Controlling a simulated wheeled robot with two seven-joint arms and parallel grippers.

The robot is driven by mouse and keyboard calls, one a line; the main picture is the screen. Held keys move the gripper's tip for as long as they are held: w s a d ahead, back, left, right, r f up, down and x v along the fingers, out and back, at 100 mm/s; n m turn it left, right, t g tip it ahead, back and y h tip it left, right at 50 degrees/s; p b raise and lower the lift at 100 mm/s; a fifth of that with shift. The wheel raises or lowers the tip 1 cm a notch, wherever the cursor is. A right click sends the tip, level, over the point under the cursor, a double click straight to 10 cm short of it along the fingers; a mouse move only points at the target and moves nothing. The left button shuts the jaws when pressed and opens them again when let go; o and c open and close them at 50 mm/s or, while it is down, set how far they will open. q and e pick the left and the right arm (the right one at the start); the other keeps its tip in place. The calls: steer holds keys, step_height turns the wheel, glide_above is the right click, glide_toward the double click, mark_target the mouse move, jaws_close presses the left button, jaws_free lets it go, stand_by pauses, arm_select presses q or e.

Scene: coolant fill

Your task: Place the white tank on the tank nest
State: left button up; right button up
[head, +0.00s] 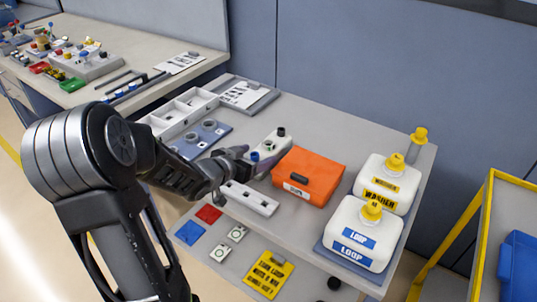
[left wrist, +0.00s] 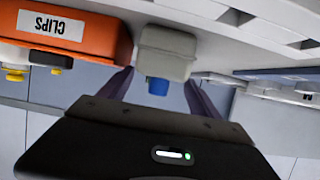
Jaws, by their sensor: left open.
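A small white tank (head: 268,146) with a blue cap and a black cap stands on the bench, left of the orange box. My left gripper (head: 252,158) is open at its near end, its fingers partly covering it. In the left wrist view the pale tank (left wrist: 166,50) with its blue cap shows beyond and between the spread fingers of the left gripper (left wrist: 160,95); I cannot tell if they touch it. A low white slotted block (head: 248,198) lies in front; I cannot tell whether it is the tank nest. My right gripper is not in view.
The orange CLIPS box (head: 308,175) stands close right of the tank. Big white jugs marked WASHER (head: 385,184) and LOOP (head: 356,235) stand farther right. A blue-grey plate with rings (head: 200,138) and a white divided tray (head: 180,112) lie left. A yellow cart frame (head: 480,230) is far right.

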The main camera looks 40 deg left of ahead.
mark_target(261, 154)
arm_select(q)
steer(key=shift+x, duration=2.6)
steer(key=shift+d, duration=0.1)
steer(key=shift+c, duration=0.5)
jaws_close()
step_height(261, 154, up, 10)
steer(key=shift+p, duration=1)
